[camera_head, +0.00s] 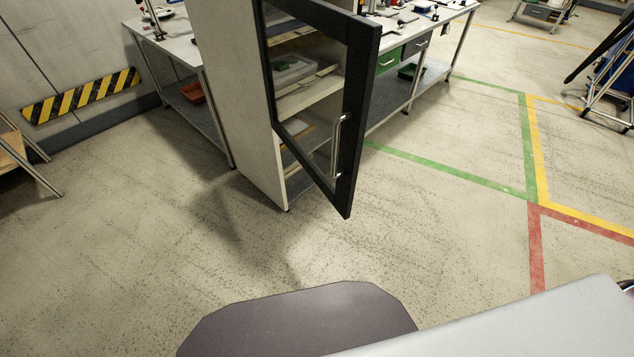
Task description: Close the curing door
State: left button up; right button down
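The curing door (361,112) has a dark frame around a clear pane and stands open, swung out from its pale cabinet (243,110). A vertical metal handle (338,145) is on the door near its free edge. Shelves with a few items show through the pane and the opening. The door's lower corner hangs a little above the floor. Neither of my grippers is in view, so nothing of mine is seen touching the door or handle.
Workbenches (180,45) stand behind and beside the cabinet. A wooden-topped stand (12,150) is at the left edge. A wheeled frame (608,92) is at the far right. The floor in front of the cabinet is clear, with green, yellow and red lines at right.

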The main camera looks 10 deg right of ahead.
aim_at(362, 36)
jog(key=k+j, duration=0.25)
jog(key=k, duration=0.15)
jog(key=k+j+z, duration=0.1)
jog(key=k+j, duration=0.2)
jog(key=k, duration=0.1)
